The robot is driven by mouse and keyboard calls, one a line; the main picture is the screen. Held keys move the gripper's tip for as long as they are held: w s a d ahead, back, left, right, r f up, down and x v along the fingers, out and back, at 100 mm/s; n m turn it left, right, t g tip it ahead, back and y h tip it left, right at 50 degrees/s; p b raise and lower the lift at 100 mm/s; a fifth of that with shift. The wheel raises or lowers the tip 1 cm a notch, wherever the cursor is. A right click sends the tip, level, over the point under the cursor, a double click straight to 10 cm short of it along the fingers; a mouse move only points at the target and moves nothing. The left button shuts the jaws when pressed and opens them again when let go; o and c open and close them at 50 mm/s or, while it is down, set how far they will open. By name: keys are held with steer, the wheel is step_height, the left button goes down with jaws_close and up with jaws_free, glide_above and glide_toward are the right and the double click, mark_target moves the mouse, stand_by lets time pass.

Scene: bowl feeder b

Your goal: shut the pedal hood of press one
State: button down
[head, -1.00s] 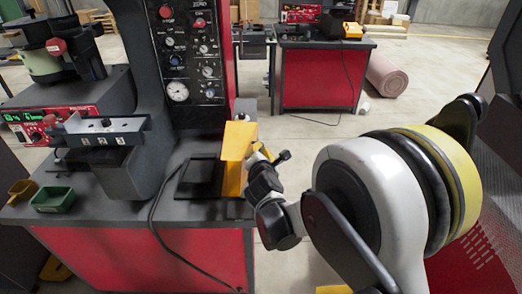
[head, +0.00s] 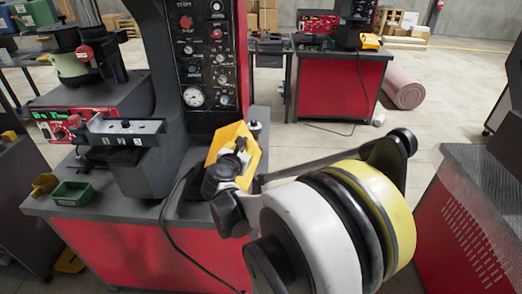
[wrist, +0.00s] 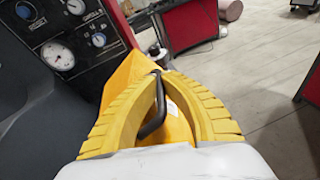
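The yellow pedal hood (head: 252,160) stands on the near press's table, right of the control panel. It looks tilted; my wrist hides part of it, so I cannot tell how far open it is. In the wrist view its yellow panel (wrist: 118,72) lies behind my fingers. A black bar handle (wrist: 153,122) rises from it between them. My gripper (wrist: 161,72) has its ribbed yellow fingers brought together at the tips around the handle. In the head view my gripper (head: 238,148) is at the hood, small and partly hidden by the wrist.
The press column with its gauge panel (head: 207,65) stands close left of the hood. A black cable (head: 168,225) hangs over the table front. Green (head: 72,193) and ochre (head: 44,184) bins sit at left. Another red bench (head: 340,88) stands behind; floor between is open.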

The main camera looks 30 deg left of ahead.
mark_target(212, 149)
steer(key=s+a+n, duration=0.1)
steer(key=a, duration=0.2)
steer(key=s+a+n+t+h+b, duration=0.1)
steer(key=s+a+n, duration=0.1)
steer(key=a, duration=0.1)
steer(key=s+a+n+t, duration=0.1)
steer(key=s+a+n, duration=0.1)
steer(key=a, duration=0.1)
steer(key=shift+s+a+f+h+b, duration=0.15)
steer(key=shift+a+f+h+b, duration=0.15)
steer(key=shift+f, duration=0.05)
steer(key=s+a+f+n+y+b, duration=0.1)
steer(key=s+a+f+n+b, duration=0.2)
steer(key=a, duration=0.4)
steer(key=shift+s+a+f+y, duration=0.35)
steer(key=shift+s+f, duration=0.25)
steer(key=shift+f, duration=0.75)
steer(key=c, duration=1.8)
jaws_free()
steer(key=shift+a+f, duration=0.1)
steer(key=shift+f, duration=0.1)
steer(key=shift+r, duration=0.1)
steer(key=v, duration=1.2)
steer(key=shift+s, duration=0.1)
